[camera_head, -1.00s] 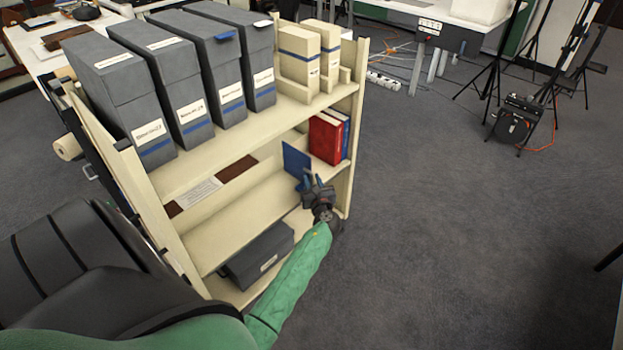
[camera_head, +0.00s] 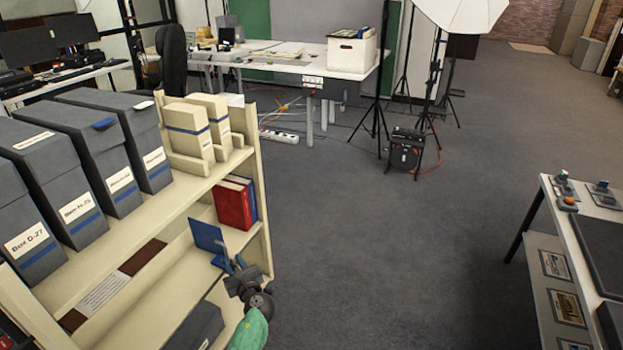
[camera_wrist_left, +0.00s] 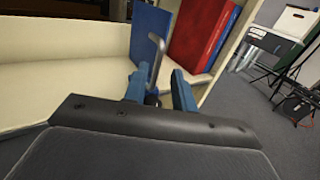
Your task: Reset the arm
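My left gripper (camera_head: 235,264) is at the open front of the cream shelf cart (camera_head: 262,205), near the middle shelf's right end. Its two blue fingers stand apart, and in the left wrist view (camera_wrist_left: 160,92) nothing is clearly held between them. A thin grey metal piece (camera_wrist_left: 157,58) shows beyond the gap; I cannot tell what it belongs to. A blue upright panel (camera_head: 207,237) stands on the shelf just behind the fingers, and red books (camera_head: 234,205) stand to its right. My right gripper is not in view.
Grey archival boxes (camera_head: 70,170) and cream boxes (camera_head: 188,130) fill the cart's top. A dark grey box (camera_head: 197,328) lies on the lower shelf. A table (camera_head: 560,215) stands at right. Open carpet (camera_head: 400,250) lies between.

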